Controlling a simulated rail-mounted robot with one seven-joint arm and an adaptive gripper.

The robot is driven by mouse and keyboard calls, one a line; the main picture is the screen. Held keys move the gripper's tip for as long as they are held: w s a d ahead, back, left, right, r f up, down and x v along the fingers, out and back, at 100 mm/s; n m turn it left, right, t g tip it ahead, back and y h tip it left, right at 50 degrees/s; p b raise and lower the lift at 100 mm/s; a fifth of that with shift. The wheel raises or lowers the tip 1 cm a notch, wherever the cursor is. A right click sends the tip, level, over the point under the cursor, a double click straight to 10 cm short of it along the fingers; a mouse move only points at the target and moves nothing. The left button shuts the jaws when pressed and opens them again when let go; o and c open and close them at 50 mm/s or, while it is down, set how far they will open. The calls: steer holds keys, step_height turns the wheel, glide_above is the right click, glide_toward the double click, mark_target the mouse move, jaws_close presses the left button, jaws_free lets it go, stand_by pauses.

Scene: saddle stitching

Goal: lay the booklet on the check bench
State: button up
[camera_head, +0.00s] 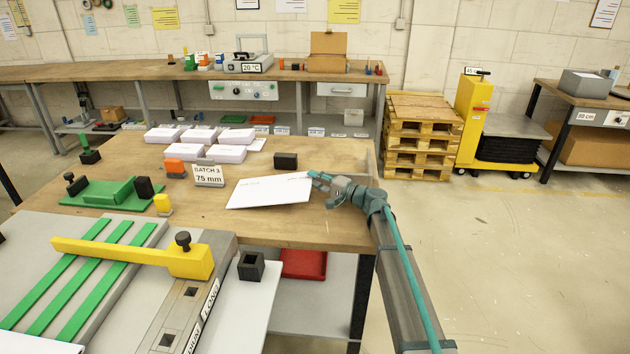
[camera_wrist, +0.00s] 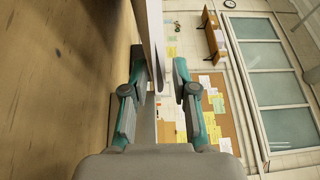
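A white booklet (camera_head: 270,191) is over the wooden bench (camera_head: 330,233), near its front right. Whether it rests flat or sits a little above the top is hard to tell. My gripper (camera_head: 323,187) is at the booklet's right end. In the wrist view, the booklet (camera_wrist: 154,30) shows nearly edge-on between the fingers of my gripper (camera_wrist: 160,75). The fingers stand apart, with a visible gap between the booklet and the right finger. The bench top (camera_wrist: 60,80) fills the left of that view. Which bench is the check bench is not clear from labels.
A "BATCH 3 75 mm" sign (camera_head: 209,176) and a black block (camera_head: 286,160) stand near the booklet. Several white stacks (camera_head: 200,134) lie behind. A yellow-armed machine (camera_head: 150,256) is in front left. A red tray (camera_head: 304,263) sits below the bench.

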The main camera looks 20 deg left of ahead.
steer(key=shift+r, duration=0.2)
steer(key=shift+r+p, duration=0.6)
steer(key=shift+p, duration=0.3)
steer(key=b+v, duration=0.2)
steer(key=v, duration=1)
steer(key=shift+f, duration=0.2)
steer(key=shift+r, duration=0.15)
